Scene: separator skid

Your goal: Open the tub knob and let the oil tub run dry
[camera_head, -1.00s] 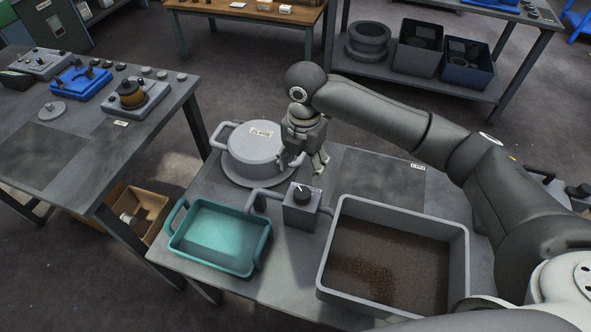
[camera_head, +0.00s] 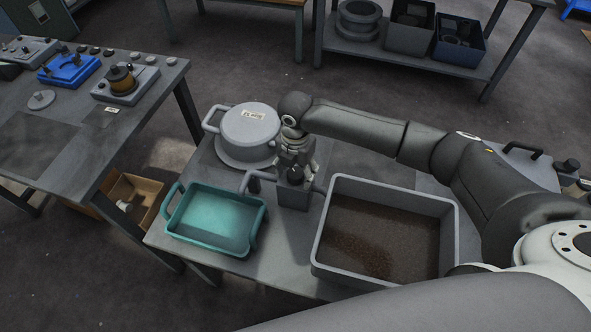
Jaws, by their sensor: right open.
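The large grey tub (camera_head: 451,235) holds a dark brown layer with a grainy patch. A grey valve block (camera_head: 294,199) stands between it and the teal tray, with a pipe on each side. The dark tub knob (camera_head: 295,175) sits on top of the block, partly hidden by my right gripper. The teal tray (camera_head: 190,238) looks empty. My right gripper (camera_head: 296,174) points down right over the knob, its open fingers seemingly on either side of it; I cannot tell whether they touch it. My left gripper is not in view.
A lidded grey pot (camera_head: 249,128) stands behind the valve on the same bench. A side bench (camera_head: 40,147) with small devices is at the left. A cardboard box (camera_head: 137,197) is on the floor between them. A rear shelf (camera_head: 380,50) holds dark bins.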

